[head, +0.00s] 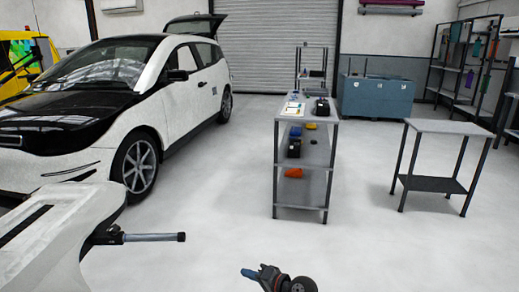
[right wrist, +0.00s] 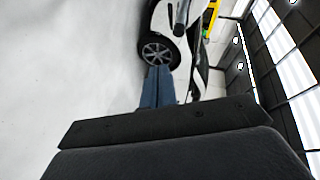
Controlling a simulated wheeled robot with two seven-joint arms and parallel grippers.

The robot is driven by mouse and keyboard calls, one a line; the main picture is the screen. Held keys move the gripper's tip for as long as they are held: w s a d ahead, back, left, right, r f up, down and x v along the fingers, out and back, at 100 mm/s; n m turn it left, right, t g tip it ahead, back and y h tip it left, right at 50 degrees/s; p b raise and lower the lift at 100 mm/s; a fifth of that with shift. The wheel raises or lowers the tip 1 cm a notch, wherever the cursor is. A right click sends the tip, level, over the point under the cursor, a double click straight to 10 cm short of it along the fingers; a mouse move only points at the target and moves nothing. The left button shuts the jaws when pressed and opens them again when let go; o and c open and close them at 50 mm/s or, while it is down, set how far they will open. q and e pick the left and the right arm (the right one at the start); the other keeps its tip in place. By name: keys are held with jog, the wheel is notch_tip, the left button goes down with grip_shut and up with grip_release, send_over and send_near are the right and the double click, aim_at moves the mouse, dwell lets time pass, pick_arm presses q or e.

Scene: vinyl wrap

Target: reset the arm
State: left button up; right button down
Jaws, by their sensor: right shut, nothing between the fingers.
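My right gripper (head: 249,273) shows at the bottom middle of the head view, with blue fingertips pointing left. In the right wrist view its blue fingers (right wrist: 158,88) lie together, shut, with nothing between them. It is held in free space above the pale floor, apart from the car and the tables. My left gripper is not in view.
A white and black car (head: 150,95) stands at the left. A white body (head: 60,235) with a grey rod fills the near left. A shelved cart (head: 304,140) and a small table (head: 446,127) stand ahead. Open floor (head: 220,190) lies between.

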jog(key=s+d+r+n+g+h+p, duration=0.1)
jog(key=s+d+n+h+p, duration=0.15)
jog(key=s+d+h, duration=0.4)
jog(key=s+d+r+n+g+h+p, duration=0.15)
jog(key=s+d+n+h, duration=0.25)
jog(key=s+d, duration=0.5)
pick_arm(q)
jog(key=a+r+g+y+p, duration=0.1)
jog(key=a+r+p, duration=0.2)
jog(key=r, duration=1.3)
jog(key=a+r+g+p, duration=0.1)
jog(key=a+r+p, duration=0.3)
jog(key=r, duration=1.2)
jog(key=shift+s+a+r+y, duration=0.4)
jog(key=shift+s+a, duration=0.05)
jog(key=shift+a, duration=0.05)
pick_arm(e)
jog(key=s+f+g, duration=0.1)
jog(key=s, duration=1.2)
jog(key=s+d+f+m+g, duration=0.1)
jog(key=s+f+g, duration=0.1)
jog(key=s, duration=1.2)
jog(key=shift+d+f+h, duration=0.25)
jog(key=shift+d+h, duration=0.05)
jog(key=shift+h, duration=0.15)
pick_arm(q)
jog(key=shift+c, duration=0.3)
pick_arm(e)
jog(key=shift+g, duration=0.25)
